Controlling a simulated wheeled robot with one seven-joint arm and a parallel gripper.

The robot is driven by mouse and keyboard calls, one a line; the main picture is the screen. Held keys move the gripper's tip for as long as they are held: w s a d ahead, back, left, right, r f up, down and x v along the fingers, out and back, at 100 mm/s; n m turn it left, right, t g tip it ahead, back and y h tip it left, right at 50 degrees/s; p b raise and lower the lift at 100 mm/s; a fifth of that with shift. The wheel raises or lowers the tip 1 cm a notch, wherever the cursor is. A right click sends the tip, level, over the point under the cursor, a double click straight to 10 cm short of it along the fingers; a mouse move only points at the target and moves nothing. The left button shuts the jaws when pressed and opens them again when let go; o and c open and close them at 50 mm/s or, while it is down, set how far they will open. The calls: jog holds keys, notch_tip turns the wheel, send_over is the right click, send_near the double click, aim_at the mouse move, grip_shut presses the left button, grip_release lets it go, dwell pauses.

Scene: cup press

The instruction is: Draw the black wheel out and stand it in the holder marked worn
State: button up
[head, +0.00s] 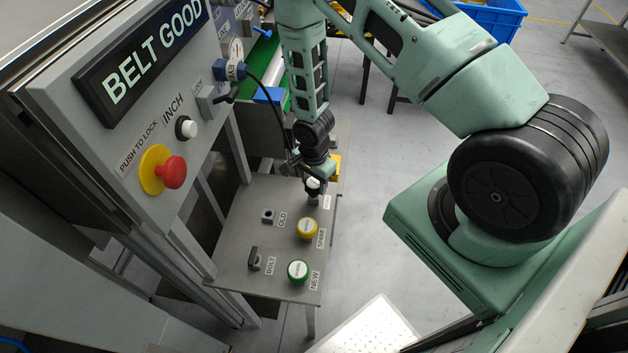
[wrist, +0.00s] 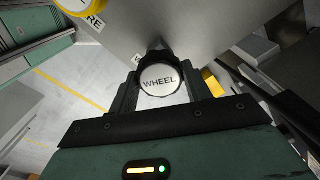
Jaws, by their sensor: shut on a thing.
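The black wheel (wrist: 160,82) has a black rim and a white face reading WHEEL. In the wrist view it sits between the fingers of my gripper (wrist: 158,92), which is shut on it. In the head view my gripper (head: 314,188) is over the far right end of the grey bench, and the wheel's pale face (head: 313,183) shows at its tip. A small label (head: 327,202) lies beside it, too small to read. The holder marked worn is not clearly visible. I cannot tell whether the wheel touches anything below.
The control panel (head: 130,110) with a red button (head: 172,172) stands left.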

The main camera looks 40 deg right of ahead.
aim_at(314, 182)
jog(key=shift+f+b, duration=0.95)
jog(key=shift+f, duration=0.35)
jog(key=o, duration=1.2)
jog(key=shift+c, duration=0.2)
notch_tip(314, 182, up, 18)
jog(key=b, duration=0.2)
jog(key=shift+f, duration=0.25)
